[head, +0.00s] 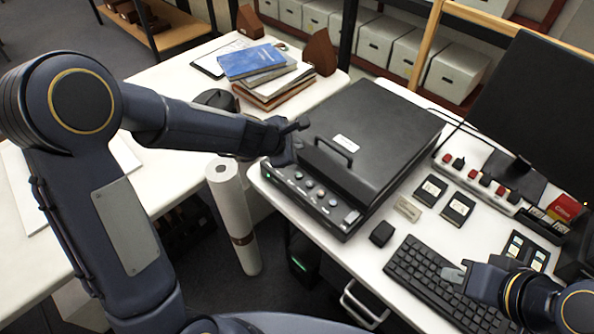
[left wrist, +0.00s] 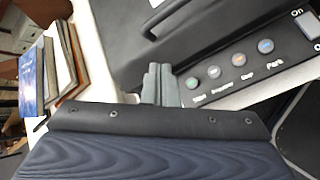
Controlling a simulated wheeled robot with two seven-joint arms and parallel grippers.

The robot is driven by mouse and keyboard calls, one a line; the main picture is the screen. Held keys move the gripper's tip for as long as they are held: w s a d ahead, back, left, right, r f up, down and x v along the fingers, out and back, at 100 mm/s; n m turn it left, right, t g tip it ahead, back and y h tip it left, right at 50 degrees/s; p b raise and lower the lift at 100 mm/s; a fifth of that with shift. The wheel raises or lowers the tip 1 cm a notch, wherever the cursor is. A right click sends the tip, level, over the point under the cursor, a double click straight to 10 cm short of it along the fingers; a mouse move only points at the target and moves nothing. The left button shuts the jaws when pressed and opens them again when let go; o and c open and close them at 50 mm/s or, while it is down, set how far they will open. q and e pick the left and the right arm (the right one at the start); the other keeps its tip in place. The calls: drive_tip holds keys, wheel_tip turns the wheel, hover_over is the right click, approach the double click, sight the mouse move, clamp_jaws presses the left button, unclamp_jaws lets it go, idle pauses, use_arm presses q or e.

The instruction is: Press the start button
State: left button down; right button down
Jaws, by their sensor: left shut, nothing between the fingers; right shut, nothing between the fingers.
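The black scanner (head: 375,120) sits on the white desk, with a row of round buttons on its sloped front panel. The leftmost button (head: 298,176) also shows in the left wrist view (left wrist: 192,83); its small label seems to read "Start". My left gripper (head: 284,158) is shut and empty at the left end of the panel. In the left wrist view its fingertips (left wrist: 159,82) are just left of that button; I cannot tell whether they touch the panel. My right gripper (head: 453,273) is shut and empty above the keyboard (head: 430,285).
A lid handle (head: 334,151) rises behind the panel. Books (head: 265,75) lie on the left table, and a paper roll (head: 232,215) stands between the tables. A small black block (head: 382,234), dark cards (head: 458,208) and a monitor (head: 535,110) occupy the desk to the right.

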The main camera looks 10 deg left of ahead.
idle(0.3)
use_arm(q)
drive_tip(key=b, duration=0.9)
hover_over(296, 179)
wheel_tip(296, 179, down, 9)
drive_tip(key=shift+r, duration=0.15)
idle(1.4)
drive_tip(key=shift+f+b, duration=0.3)
drive_tip(key=shift+f, duration=0.15)
drive_tip(key=shift+f+b, duration=0.5)
drive_tip(key=shift+b, duration=0.05)
idle(0.5)
drive_tip(key=shift+r, duration=0.1)
drive_tip(key=shift+r+p, duration=0.8)
drive_tip(key=shift+p, duration=0.15)
